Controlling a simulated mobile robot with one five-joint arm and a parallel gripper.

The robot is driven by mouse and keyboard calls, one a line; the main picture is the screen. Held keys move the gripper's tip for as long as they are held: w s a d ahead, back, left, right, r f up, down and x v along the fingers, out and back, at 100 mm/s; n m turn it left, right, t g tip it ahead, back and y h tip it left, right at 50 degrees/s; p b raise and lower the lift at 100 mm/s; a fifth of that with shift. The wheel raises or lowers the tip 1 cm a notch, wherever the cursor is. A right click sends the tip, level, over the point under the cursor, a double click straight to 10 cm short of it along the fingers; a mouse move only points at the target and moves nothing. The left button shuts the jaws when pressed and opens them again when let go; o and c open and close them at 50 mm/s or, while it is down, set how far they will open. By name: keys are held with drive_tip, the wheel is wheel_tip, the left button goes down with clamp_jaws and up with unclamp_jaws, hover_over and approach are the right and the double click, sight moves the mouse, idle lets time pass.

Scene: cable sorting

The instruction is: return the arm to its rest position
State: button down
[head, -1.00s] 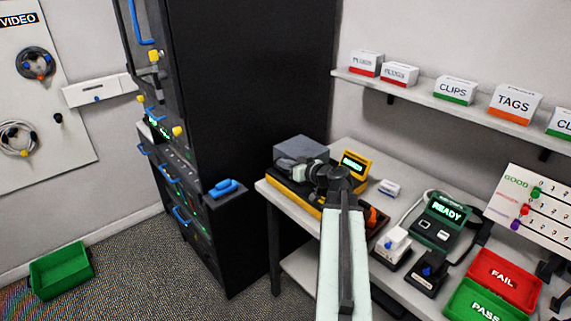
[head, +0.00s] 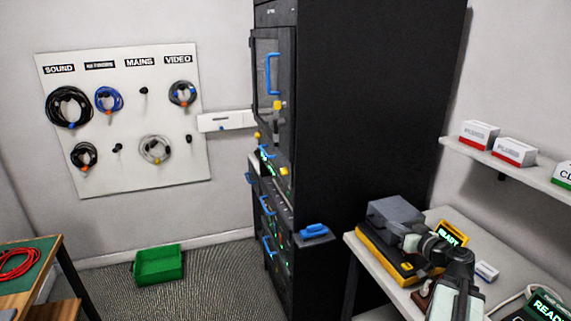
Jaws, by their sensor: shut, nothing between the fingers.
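My arm rises from the bottom edge at the right of the head view, with a pale link and dark joints. My gripper (head: 410,243) is at its far end, pointing left, in front of the yellow-and-black device on the side table. It is small and partly hidden by my own wrist; it looks shut with nothing in it. I cannot tell whether it touches the device.
A black rack cabinet (head: 358,110) with blue handles stands left of the side table (head: 360,246). The yellow-and-black device (head: 378,262) is close to my arm. A green bin (head: 158,266) lies on the floor. A cable board (head: 125,125) hangs on the wall.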

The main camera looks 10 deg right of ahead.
drive_tip(key=w+a+n+g+y, duration=0.15)
drive_tip(key=w+a, duration=0.25)
drive_tip(key=a, duration=0.4)
drive_tip(key=w+a+n+y, duration=0.2)
drive_tip(key=w+a, duration=0.1)
drive_tip(key=a, duration=0.6)
drive_tip(key=a+f+n+g+y, duration=0.1)
drive_tip(key=a+f+n+g, duration=0.2)
drive_tip(key=a, duration=0.7)
drive_tip(key=a+f+n+g+y, duration=0.1)
drive_tip(key=a+f+g, duration=0.1)
drive_tip(key=a+f, duration=0.5)
drive_tip(key=s+a+f+g+h, duration=0.4)
drive_tip(key=s+a+f+g, duration=0.2)
drive_tip(key=s+a, duration=0.25)
drive_tip(key=s+d+f+m+g+h, duration=0.2)
drive_tip(key=s+d+m+h, duration=0.1)
drive_tip(key=s+d+m, duration=0.2)
drive_tip(key=d+m, duration=0.2)
drive_tip(key=shift+d+f+g+h, duration=0.2)
drive_tip(key=shift+d+g+h, duration=0.1)
drive_tip(key=shift+g+h, duration=0.05)
drive_tip(key=shift+s, duration=0.1)
